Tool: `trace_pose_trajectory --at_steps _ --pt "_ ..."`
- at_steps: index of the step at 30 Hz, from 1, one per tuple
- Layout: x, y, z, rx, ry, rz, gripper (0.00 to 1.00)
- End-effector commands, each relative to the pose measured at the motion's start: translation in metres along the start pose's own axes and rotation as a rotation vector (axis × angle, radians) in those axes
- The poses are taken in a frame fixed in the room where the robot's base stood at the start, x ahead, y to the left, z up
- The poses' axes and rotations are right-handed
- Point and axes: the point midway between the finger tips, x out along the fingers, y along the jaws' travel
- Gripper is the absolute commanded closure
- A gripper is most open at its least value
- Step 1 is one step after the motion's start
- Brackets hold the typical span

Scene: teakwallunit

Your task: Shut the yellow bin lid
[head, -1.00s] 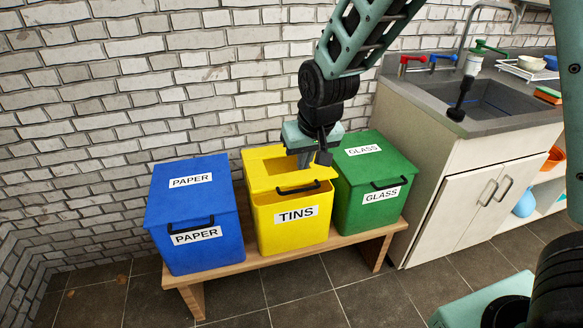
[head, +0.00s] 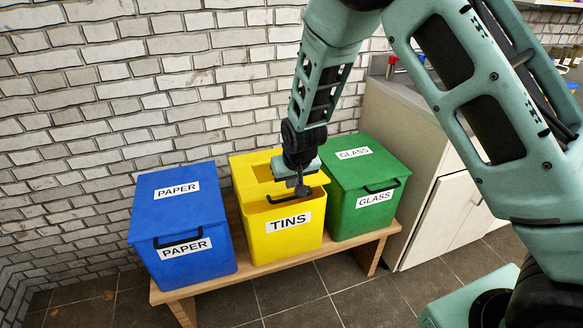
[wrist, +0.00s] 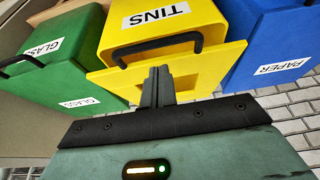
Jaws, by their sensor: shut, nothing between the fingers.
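The yellow bin (head: 285,240), labelled TINS, stands between the blue and green bins. Its yellow lid (head: 243,168) shows a darker recessed area and does not lie flat like the neighbouring lids. It appears raised, but my arm hides part of it, so I cannot tell the angle. The black handle (head: 283,199) is at the front. My gripper (head: 302,190) is shut and empty, over the front right part of the yellow bin's top. In the wrist view the shut fingers (wrist: 158,72) overlap the lid (wrist: 222,55); I cannot tell whether they touch it.
The blue PAPER bin (head: 180,205) is on the left and the green GLASS bin (head: 362,185) on the right, both closed. All stand on a wooden bench (head: 262,280) against the brick wall. A counter cabinet (head: 425,175) is at the right, partly behind my arm.

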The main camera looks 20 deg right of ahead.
Motion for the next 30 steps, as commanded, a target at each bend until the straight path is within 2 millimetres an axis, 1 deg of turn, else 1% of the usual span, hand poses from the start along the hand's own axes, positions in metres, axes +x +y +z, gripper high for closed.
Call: trace_pose_trajectory --at_steps 3,6,17,19,30 --pt "0.008 0.001 0.008 0.001 -0.001 0.001 1.00" --pt "0.012 0.001 0.012 0.001 0.000 0.001 1.00" --pt "0.013 0.000 0.013 0.001 0.001 0.000 1.00" --pt "0.016 0.000 0.015 0.001 0.006 0.000 1.00" --pt "0.064 0.000 0.047 0.002 0.109 0.001 1.00"
